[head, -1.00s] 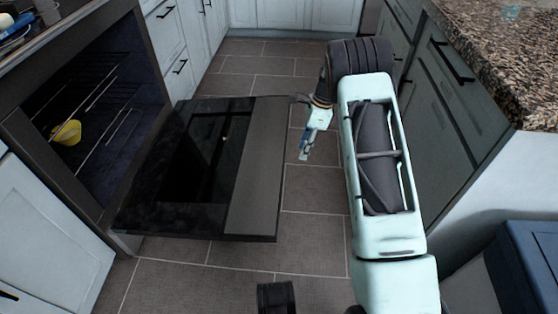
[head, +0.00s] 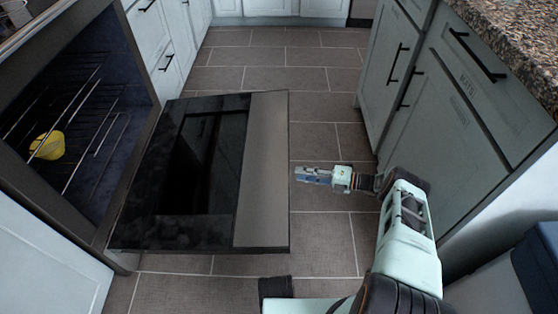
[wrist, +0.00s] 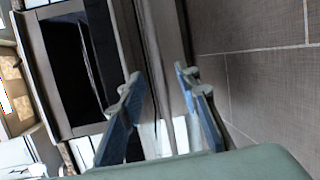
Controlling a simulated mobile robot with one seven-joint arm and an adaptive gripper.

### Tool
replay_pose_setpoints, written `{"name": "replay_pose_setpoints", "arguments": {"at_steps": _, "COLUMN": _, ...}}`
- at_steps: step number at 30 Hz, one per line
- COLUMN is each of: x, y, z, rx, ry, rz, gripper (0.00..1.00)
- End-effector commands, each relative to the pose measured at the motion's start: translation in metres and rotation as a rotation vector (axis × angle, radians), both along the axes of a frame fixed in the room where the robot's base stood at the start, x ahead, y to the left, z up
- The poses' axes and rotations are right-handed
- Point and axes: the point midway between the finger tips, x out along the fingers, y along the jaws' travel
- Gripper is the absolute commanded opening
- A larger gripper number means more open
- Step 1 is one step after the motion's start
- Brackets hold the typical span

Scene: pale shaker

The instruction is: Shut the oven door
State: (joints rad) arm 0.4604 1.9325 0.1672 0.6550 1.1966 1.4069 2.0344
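The oven door (head: 265,175) hangs open and lies about flat above the floor, a dark panel with a black glass window and a grey strip along its outer edge. The oven (head: 75,125) stands open at left with wire racks inside. My gripper (head: 298,174) is just right of the door's outer edge, pointing left at it. In the wrist view my gripper (wrist: 158,85) has its fingers apart, with the door's edge (wrist: 160,60) showing between them. I cannot tell whether the fingers touch the door.
A yellow object (head: 47,146) sits on a rack inside the oven. Pale cabinets (head: 455,110) with a granite counter (head: 520,40) stand at right. The tiled floor (head: 285,55) is clear beyond the door and in a strip between door and right cabinets.

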Motion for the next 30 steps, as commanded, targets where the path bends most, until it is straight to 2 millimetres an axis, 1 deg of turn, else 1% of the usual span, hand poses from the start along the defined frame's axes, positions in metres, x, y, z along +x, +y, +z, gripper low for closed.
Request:
{"name": "replay_pose_setpoints", "arguments": {"at_steps": 1, "x": 0.001, "y": -0.006, "z": -0.002, "rx": 0.039, "ry": 0.017, "rz": -0.043, "gripper": 0.3}}
{"name": "replay_pose_setpoints", "arguments": {"at_steps": 4, "x": 0.004, "y": -0.012, "z": -0.002, "rx": 0.091, "ry": 0.035, "rz": -0.094, "gripper": 0.3}}
{"name": "replay_pose_setpoints", "arguments": {"at_steps": 6, "x": 0.005, "y": -0.013, "z": -0.001, "rx": 0.106, "ry": 0.041, "rz": -0.109, "gripper": 0.3}}
{"name": "replay_pose_setpoints", "arguments": {"at_steps": 8, "x": 0.007, "y": -0.009, "z": -0.001, "rx": 0.109, "ry": 0.042, "rz": -0.112, "gripper": 0.3}}
{"name": "replay_pose_setpoints", "arguments": {"at_steps": 11, "x": 0.011, "y": 0.003, "z": -0.003, "rx": 0.108, "ry": 0.041, "rz": -0.109, "gripper": 0.3}}
{"name": "replay_pose_setpoints", "arguments": {"at_steps": 18, "x": 0.029, "y": 0.046, "z": -0.008, "rx": 0.105, "ry": 0.04, "rz": -0.107, "gripper": 0.3}}
{"name": "replay_pose_setpoints", "arguments": {"at_steps": 22, "x": 0.036, "y": 0.066, "z": -0.01, "rx": 0.105, "ry": 0.04, "rz": -0.107, "gripper": 0.3}}
{"name": "replay_pose_setpoints", "arguments": {"at_steps": 27, "x": 0.044, "y": 0.081, "z": -0.012, "rx": 0.104, "ry": 0.04, "rz": -0.109, "gripper": 0.3}}
{"name": "replay_pose_setpoints", "arguments": {"at_steps": 30, "x": 0.045, "y": 0.084, "z": -0.011, "rx": 0.104, "ry": 0.04, "rz": -0.109, "gripper": 0.3}}
